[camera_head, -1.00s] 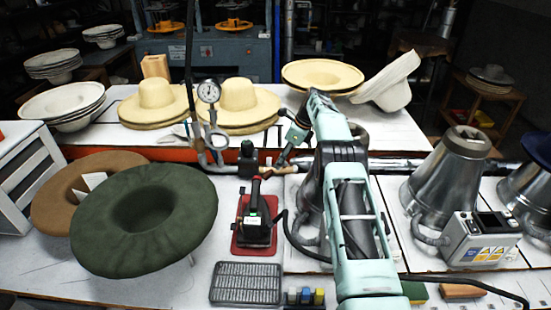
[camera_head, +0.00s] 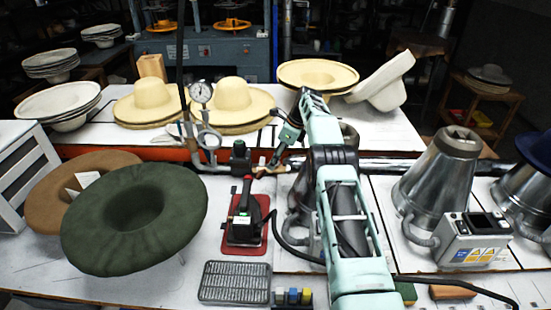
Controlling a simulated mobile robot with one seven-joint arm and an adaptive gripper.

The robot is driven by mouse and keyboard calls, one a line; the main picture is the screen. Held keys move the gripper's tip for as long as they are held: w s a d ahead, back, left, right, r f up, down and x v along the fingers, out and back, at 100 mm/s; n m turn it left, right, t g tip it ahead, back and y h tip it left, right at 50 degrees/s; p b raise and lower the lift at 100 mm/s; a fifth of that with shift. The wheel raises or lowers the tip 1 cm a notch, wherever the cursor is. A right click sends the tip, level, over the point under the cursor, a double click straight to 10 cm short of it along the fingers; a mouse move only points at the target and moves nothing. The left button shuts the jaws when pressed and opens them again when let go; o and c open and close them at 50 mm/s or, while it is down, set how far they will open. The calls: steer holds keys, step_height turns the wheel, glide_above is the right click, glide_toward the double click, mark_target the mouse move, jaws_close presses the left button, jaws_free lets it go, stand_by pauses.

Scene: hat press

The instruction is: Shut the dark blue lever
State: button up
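I cannot clearly make out a dark blue lever. The pipe fitting with a dark valve body (camera_head: 240,155) stands at the middle of the bench, below a round pressure gauge (camera_head: 201,92). My gripper (camera_head: 272,165) reaches down and left from my pale green arm to a brass-coloured piece of the pipe, just right of the valve body. Its fingertips are small and dark here. I cannot tell whether they touch anything or how far apart they are. The gripper may hide the lever.
A hand iron (camera_head: 244,216) stands on a red pad in front of the pipe. A green felt hat (camera_head: 134,220) is at left, and a metal steam cone (camera_head: 440,175) at right. A dark grille (camera_head: 235,283) lies at the front. Straw hats (camera_head: 240,103) stand behind.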

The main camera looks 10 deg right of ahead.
steer(key=shift+o, duration=0.7)
steer(key=v, duration=1.2)
steer(key=shift+c, duration=0.6)
